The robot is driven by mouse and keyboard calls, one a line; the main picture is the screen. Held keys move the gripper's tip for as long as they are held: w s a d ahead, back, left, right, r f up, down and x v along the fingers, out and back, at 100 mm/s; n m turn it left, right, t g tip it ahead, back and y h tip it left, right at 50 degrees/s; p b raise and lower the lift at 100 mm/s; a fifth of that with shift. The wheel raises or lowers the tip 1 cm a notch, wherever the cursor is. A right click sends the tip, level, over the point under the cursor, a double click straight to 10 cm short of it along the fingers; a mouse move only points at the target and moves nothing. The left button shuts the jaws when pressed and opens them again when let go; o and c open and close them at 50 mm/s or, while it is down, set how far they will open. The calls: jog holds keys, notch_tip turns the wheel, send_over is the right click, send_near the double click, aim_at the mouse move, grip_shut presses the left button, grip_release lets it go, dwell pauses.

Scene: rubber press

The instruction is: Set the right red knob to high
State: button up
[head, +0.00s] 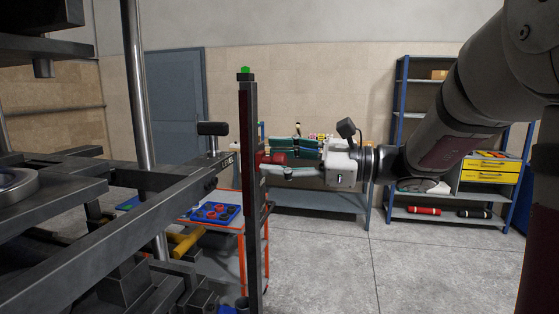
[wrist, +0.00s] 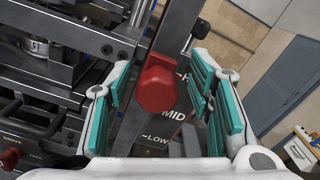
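The red knob (wrist: 157,85) sits in the middle of the wrist view, in front of a dark upright post with a label plate (wrist: 158,140). The plate reads LOW at the bottom and MID above it; a third label starting with H is partly hidden. Which label the knob stands at is unclear. My gripper (wrist: 161,68) is open, with teal-padded fingers on either side of the knob and gaps visible. In the head view the red knob (head: 272,158) shows beside the dark post (head: 250,210), close to my gripper's fingers.
The press frame (head: 130,220) fills the left side. Another red knob (wrist: 10,158) shows at the wrist view's lower left. A cart with a blue tray (head: 212,213) stands behind the post. A blue shelf (head: 400,100) is at the back right. The floor at right is clear.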

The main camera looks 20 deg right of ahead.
jog(key=shift+f, duration=0.1)
jog(key=v, duration=1.2)
jog(key=s+a+f+n+g+h+b, duration=0.1)
jog(key=s+a+f+n+g+h, duration=0.55)
jog(key=a, duration=0.65)
jog(key=s+d+f+n+t+h+b, duration=0.1)
jog(key=s+f+n+h, duration=0.5)
jog(key=n, duration=0.7)
notch_tip(320, 180, down, 3)
jog(key=shift+s+d+f+n+t+h, duration=0.1)
jog(key=shift+s+d+n+t+h, duration=0.35)
jog(key=shift+d+h, duration=0.75)
jog(key=shift+w+a, duration=0.1)
jog(key=shift+w, duration=0.05)
jog(key=shift+c, duration=0.4)
